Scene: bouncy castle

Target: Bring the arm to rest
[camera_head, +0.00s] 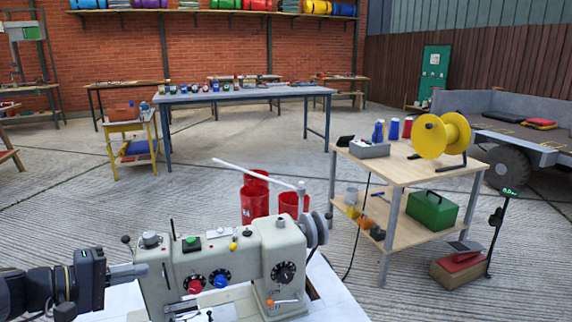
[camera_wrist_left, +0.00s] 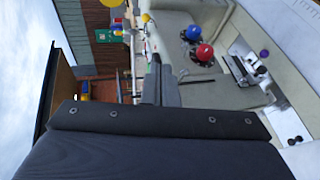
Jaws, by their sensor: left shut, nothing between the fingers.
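My left gripper (camera_head: 140,270) comes in from the lower left of the head view, pointing right. Its grey fingers are shut and empty, with the tips close to the left end of a cream sewing machine (camera_head: 255,262); I cannot tell whether they touch. In the left wrist view the shut fingers (camera_wrist_left: 158,72) point up the picture, beside the machine's body (camera_wrist_left: 235,95). The machine has a red knob (camera_head: 195,287) and a blue knob (camera_head: 221,281) on its front. My right arm and gripper are out of view.
The machine stands on a white table (camera_head: 335,295). Behind it are red bins (camera_head: 254,198). To the right is a wooden two-level table (camera_head: 400,170) with a yellow spool (camera_head: 432,136) and a green case (camera_head: 433,211). A long workbench (camera_head: 245,95) stands farther back. Concrete floor between them is open.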

